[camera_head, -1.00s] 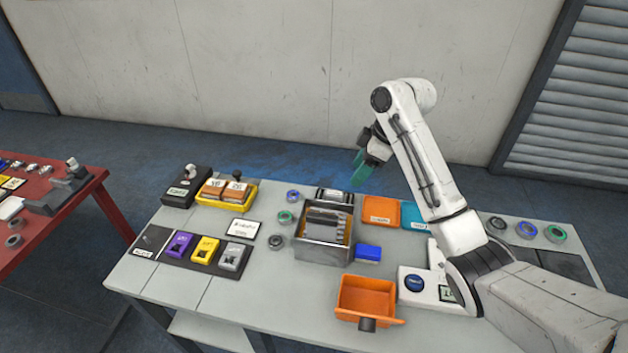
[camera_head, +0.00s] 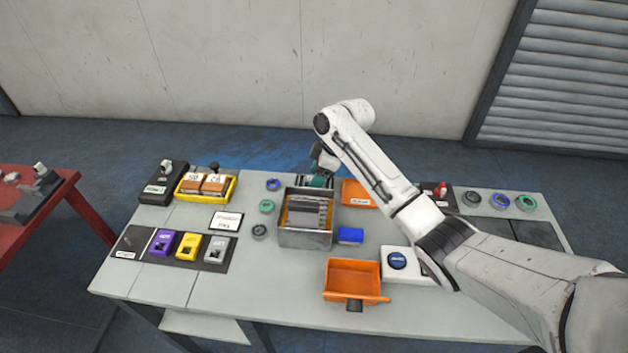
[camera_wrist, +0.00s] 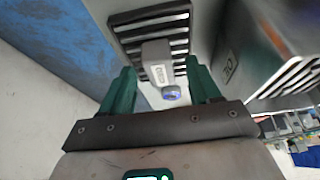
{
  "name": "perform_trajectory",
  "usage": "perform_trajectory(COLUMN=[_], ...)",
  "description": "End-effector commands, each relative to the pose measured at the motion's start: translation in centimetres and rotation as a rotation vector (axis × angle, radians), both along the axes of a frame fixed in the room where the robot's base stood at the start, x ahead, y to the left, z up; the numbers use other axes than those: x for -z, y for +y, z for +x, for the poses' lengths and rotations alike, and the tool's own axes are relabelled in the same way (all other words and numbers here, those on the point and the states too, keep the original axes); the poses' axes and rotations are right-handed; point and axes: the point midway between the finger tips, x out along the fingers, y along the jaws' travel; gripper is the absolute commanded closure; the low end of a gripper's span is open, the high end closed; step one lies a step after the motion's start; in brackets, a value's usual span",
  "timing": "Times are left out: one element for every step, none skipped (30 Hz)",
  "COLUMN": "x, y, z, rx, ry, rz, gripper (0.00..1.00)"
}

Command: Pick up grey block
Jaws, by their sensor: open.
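A grey block (camera_head: 216,249) sits at the right end of a dark mat, beside a yellow block (camera_head: 189,246) and a purple block (camera_head: 165,241). Several grey bars (camera_head: 307,212) lie side by side in an open metal box (camera_head: 305,238). My gripper (camera_head: 320,181), with green fingers, is behind the box's far edge, well right of the mat. In the wrist view my gripper (camera_wrist: 157,92) is open. A light grey labelled piece (camera_wrist: 157,62) with a round blue end shows between the fingers, in front of a slotted plate (camera_wrist: 160,20). I cannot tell whether they touch.
An orange bin (camera_head: 352,278) and a blue block (camera_head: 350,235) stand near the metal box. A yellow tray (camera_head: 206,197) with brown blocks is at the back left. Several rings lie around. A red table (camera_head: 40,215) is at far left. The front left tabletop is clear.

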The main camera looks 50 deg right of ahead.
Motion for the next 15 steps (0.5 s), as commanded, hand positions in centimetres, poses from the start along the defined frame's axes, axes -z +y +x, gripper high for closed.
perform_trajectory(x=[0.22,0.29,0.34,0.33,0.33,0.32,0.32,0.32,0.31,0.31,0.3,0.3,0.3,0.29,0.29], y=[0.06,0.08,0.09,0.1,0.1,0.1,0.1,0.1,0.1,0.1,0.1,0.1,0.1,0.1,0.09], z=[0.05,0.07,0.09,0.1,0.1,0.09,0.09,0.1,0.1,0.1,0.09,0.09,0.09,0.09,0.1], rx=[0.0,0.0,-0.001,-0.001,-0.001,-0.001,-0.001,-0.001,-0.001,-0.001,-0.001,-0.001,-0.001,-0.001,-0.001], ry=[0.001,0.001,0.001,0.001,0.0,0.0,0.0,0.0,0.0,0.0,0.0,0.0,0.0,0.0,0.0], rz=[0.0,0.0,-0.001,-0.001,0.0,0.0,0.0,0.0,0.0,0.0,0.0,0.0,0.0,0.0,0.0], gripper=[0.38,0.38,0.38,0.38,0.38,0.38,0.38,0.38,0.42,0.45,0.48,0.52,0.55,0.57,0.61])
